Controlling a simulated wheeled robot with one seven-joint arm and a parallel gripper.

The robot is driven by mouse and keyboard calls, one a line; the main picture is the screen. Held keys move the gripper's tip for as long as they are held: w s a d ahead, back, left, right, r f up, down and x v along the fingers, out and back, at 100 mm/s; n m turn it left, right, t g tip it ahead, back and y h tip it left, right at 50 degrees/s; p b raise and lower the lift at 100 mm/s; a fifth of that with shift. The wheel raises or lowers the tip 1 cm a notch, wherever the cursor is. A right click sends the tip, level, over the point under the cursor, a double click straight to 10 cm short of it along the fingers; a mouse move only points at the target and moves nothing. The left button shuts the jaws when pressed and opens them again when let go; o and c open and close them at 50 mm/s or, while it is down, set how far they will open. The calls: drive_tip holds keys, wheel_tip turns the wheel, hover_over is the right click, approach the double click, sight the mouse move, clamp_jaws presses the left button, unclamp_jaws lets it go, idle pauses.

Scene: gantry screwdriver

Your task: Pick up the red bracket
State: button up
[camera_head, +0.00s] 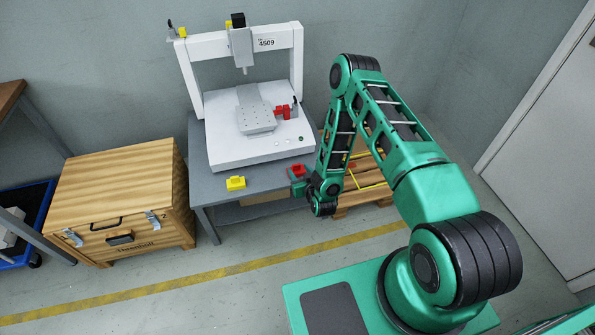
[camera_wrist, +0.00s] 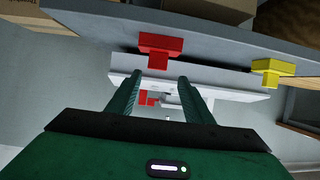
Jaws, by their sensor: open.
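The red bracket (camera_head: 298,170) sits on the grey table near its front right corner. It also shows in the wrist view (camera_wrist: 160,44), just beyond my fingertips. My gripper (camera_wrist: 162,78) is open, with its two fingers apart. In the wrist view the bracket lies ahead of the fingers, not between them; whether they touch it cannot be told. In the head view my gripper (camera_head: 299,188) is at the table's front right edge, close to the bracket and partly hidden by my arm.
A yellow bracket (camera_head: 236,183) sits left on the table (camera_head: 205,190). The white gantry screwdriver (camera_head: 240,150) stands behind, with another red part (camera_head: 281,112) on its plate. A wooden crate (camera_head: 115,190) stands left of the table. A pallet (camera_head: 365,190) lies behind my arm.

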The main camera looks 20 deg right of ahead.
sight(296, 172)
drive_tip(key=shift+x, duration=2.7)
drive_tip(key=shift+d+f+x, duration=0.15)
drive_tip(key=shift+x, duration=1.2)
drive_tip(key=shift+d+f+x, duration=0.15)
drive_tip(key=shift+d+x, duration=0.05)
drive_tip(key=shift+x, duration=1.15)
drive_tip(key=shift+s, duration=0.1)
drive_tip(key=c, duration=1.2)
